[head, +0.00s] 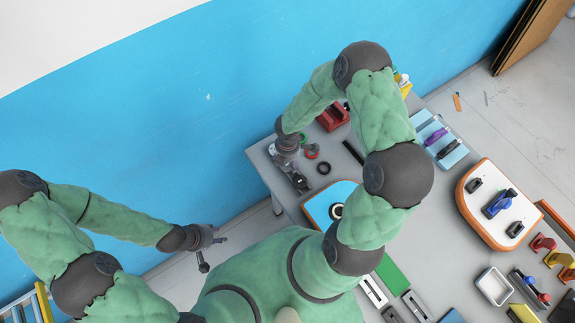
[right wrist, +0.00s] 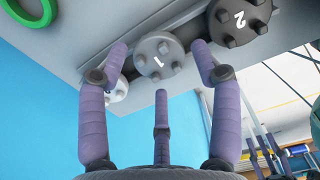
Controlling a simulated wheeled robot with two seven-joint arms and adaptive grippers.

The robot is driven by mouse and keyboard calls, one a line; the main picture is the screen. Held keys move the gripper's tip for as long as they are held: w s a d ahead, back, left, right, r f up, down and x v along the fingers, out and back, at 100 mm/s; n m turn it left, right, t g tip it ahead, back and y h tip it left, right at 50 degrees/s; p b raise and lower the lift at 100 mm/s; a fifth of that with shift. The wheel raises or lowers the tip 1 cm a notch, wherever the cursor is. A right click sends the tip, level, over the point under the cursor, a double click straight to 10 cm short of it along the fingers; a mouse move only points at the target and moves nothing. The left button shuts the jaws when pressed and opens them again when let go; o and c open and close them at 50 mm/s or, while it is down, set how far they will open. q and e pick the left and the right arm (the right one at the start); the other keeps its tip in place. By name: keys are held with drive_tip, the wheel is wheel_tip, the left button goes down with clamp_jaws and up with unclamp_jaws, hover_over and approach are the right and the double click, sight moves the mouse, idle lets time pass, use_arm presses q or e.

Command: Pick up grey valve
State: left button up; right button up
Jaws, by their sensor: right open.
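In the right wrist view, a grey round valve (right wrist: 158,57) marked "1", with round studs on its face, sits near the table edge. My right gripper (right wrist: 160,50) is open, with two purple fingers on either side of this valve and the third finger below it. I see no clear contact. A darker valve (right wrist: 241,18) marked "2" is to the upper right. A paler valve (right wrist: 116,91) is partly hidden behind the left finger. In the head view, my right gripper (head: 298,178) is over the table's left corner. My left gripper (head: 210,247) hangs away from the table; its opening is unclear.
A red holder (head: 332,117) stands behind. A blue-and-orange board (head: 325,204) lies in front. The blue wall (head: 180,110) is close on the left.

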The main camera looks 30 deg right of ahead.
sight(287, 166)
wheel_tip(287, 166, down, 3)
drive_tip(key=shift+r, duration=0.2)
drive_tip(key=c, duration=0.9)
drive_tip(key=shift+r, duration=0.15)
